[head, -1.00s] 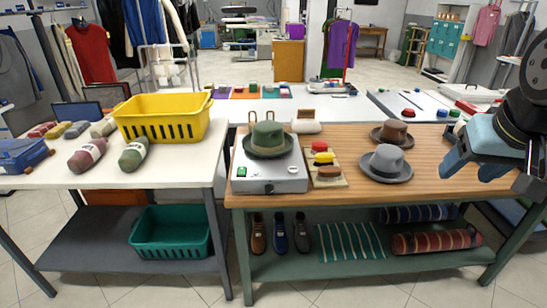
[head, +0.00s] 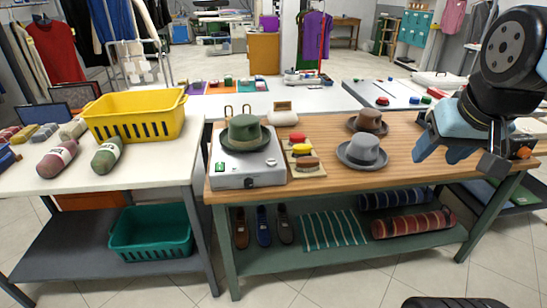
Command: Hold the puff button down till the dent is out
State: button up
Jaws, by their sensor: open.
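A green felt hat (head: 244,134) sits on a white steamer box (head: 246,170) on the wooden-topped table. The box front has a green square button (head: 220,167) at the left and a small black part (head: 249,183) near the middle. A dial (head: 270,162) shows at its right. I cannot tell for sure which of these is the puff button, and no dent is clear on the hat. My gripper (head: 440,153) is open and empty above the table's right end, well right of the box and touching nothing.
A grey hat (head: 362,152) and a brown hat (head: 367,122) stand between the box and my gripper. A board with red, yellow and brown pieces (head: 302,150) lies beside the box. A yellow basket (head: 135,115) is on the left table (head: 150,170).

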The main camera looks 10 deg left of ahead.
grip_shut()
dwell(1.4)
